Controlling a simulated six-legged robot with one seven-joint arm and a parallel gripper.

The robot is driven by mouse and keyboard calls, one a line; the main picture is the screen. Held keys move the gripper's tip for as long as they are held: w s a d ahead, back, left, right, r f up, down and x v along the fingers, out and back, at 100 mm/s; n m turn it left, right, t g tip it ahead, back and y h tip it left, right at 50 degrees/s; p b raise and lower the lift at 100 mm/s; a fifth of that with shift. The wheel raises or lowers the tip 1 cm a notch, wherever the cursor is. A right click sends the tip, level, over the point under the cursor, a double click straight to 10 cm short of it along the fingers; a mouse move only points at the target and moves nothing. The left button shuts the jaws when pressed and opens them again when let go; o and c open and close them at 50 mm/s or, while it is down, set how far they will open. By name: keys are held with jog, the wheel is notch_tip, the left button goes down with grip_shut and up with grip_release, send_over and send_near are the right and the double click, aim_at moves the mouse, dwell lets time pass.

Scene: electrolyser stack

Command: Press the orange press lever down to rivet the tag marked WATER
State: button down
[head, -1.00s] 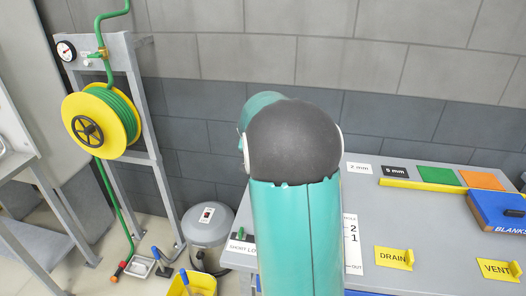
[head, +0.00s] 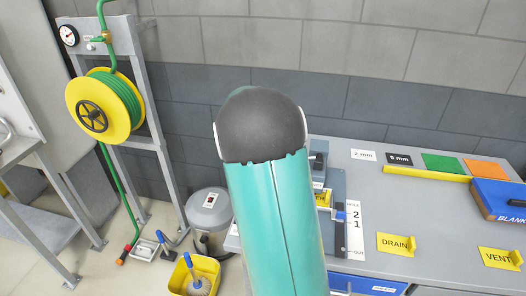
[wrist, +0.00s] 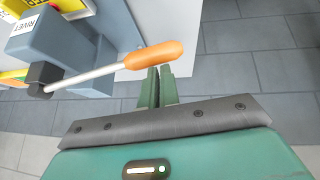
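In the wrist view, the press lever is an orange handle (wrist: 155,54) on a pale rod running left to a black pivot. The blue-grey press (wrist: 62,50) carries a RIVET label. My gripper (wrist: 159,72) has its two green fingers close together and looks shut and empty. Its tips are at the handle's lower edge in the picture; I cannot tell whether they touch. In the head view, my arm hides the gripper and the lever. Part of the press (head: 319,160) shows beside the arm, with a yellow tag (head: 322,198) in it. I cannot read WATER on it.
On the grey bench stand a yellow DRAIN tag (head: 396,244), a VENT tag (head: 500,258) and a blue BLANKS box (head: 497,200). At left are a hose reel (head: 104,104), a grey bin (head: 209,216) and a yellow bucket (head: 194,277) on the floor.

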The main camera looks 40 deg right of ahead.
jog(key=r, duration=0.3)
jog(key=w+r, duration=0.1)
jog(key=shift+a+r, duration=0.25)
jog(key=shift+a, duration=0.05)
jog(key=v, duration=0.9)
jog(key=shift+w, duration=0.15)
jog(key=shift+a, duration=0.1)
jog(key=s+a+n+t+y, duration=0.1)
jog(key=s+a+n+y, duration=0.2)
jog(key=s+a, duration=0.9)
jog(key=s+a+r+n+t+y, duration=0.1)
jog(key=s+a+n+y, duration=0.2)
jog(key=s+a+n, duration=0.4)
jog(key=s+a, duration=0.4)
jog(key=a, duration=0.6)
jog(key=shift+s+a+r+t, duration=0.25)
jog(key=shift+s+a+t, duration=0.05)
jog(key=shift+s+a, duration=0.1)
jog(key=shift+d, duration=0.25)
